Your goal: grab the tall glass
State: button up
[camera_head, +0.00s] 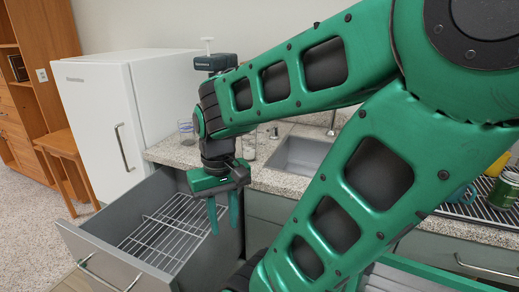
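A clear upright glass (248,147) stands on the speckled counter beside the sink, just right of my wrist and partly behind my arm. Another clear glass (186,134) stands on the counter left of my wrist, near the white fridge. I cannot tell for sure which is the taller, as my arm covers part of the first. My gripper (223,219) points down in front of the counter, over the right side of the open drawer. Its two green fingers are apart with nothing seen between them. It touches neither glass.
An open grey drawer (97,238) with a wire rack (165,229) sticks out below the counter. The white fridge (98,117) stands at left. A sink (300,155) lies behind my arm. A teal mug (462,194) and a green can (504,188) stand on a rack at right.

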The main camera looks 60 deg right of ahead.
aim_at(249, 141)
jog(key=k, duration=1.3)
jog(key=u, duration=0.55)
jog(key=i, duration=1.45)
jog(key=z, duration=2.3)
jog(key=i, duration=0.5)
jog(key=u, duration=0.1)
